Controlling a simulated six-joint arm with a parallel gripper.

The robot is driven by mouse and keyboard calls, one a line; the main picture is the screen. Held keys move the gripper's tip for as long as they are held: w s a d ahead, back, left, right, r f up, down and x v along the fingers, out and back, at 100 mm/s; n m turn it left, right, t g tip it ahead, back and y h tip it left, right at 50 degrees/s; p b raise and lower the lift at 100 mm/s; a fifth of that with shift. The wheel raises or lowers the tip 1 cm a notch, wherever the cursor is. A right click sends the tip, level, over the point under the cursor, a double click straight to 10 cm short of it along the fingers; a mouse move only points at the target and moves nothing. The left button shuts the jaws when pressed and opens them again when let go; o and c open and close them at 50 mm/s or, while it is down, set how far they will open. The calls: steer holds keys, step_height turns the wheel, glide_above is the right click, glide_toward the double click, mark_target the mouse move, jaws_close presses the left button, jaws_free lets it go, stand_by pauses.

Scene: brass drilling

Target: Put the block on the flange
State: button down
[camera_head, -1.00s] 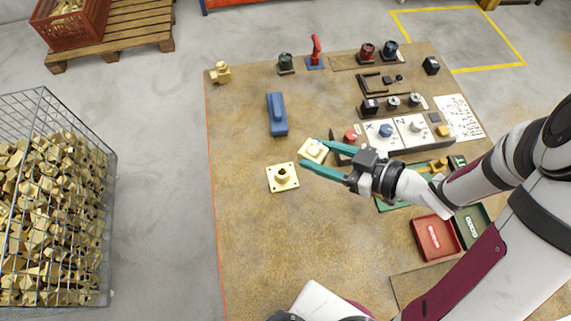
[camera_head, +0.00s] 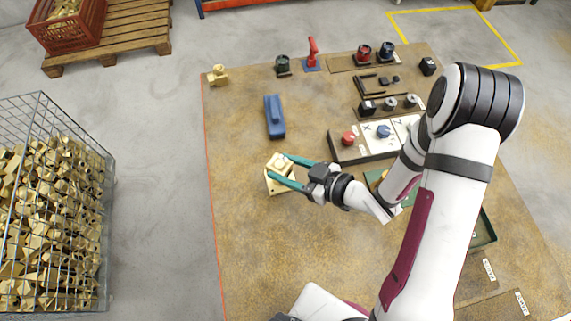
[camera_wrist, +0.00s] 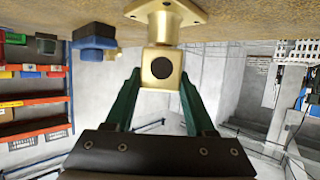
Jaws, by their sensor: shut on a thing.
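The brass block (camera_head: 281,160), a cube with a dark round hole in one face, is held between the two green fingers of my gripper (camera_head: 278,166). The brass flange (camera_head: 276,188), a square plate with a raised neck, lies on the table, partly hidden by the block and fingers. In the wrist view, where the table is at the top, the block (camera_wrist: 161,68) is in line with the neck of the flange (camera_wrist: 167,12). It meets the neck in the picture; I cannot tell if they touch. My gripper (camera_wrist: 160,80) is shut on the block's sides.
A blue block-shaped fixture (camera_head: 275,116) stands behind the flange. A control panel with red and blue knobs (camera_head: 366,142) is to the right. A wire cage of brass parts (camera_head: 55,210) stands left of the table. The table front left is clear.

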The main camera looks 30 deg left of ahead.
steer(key=shift+f, duration=0.2)
steer(key=shift+c, duration=1.2)
jaws_free()
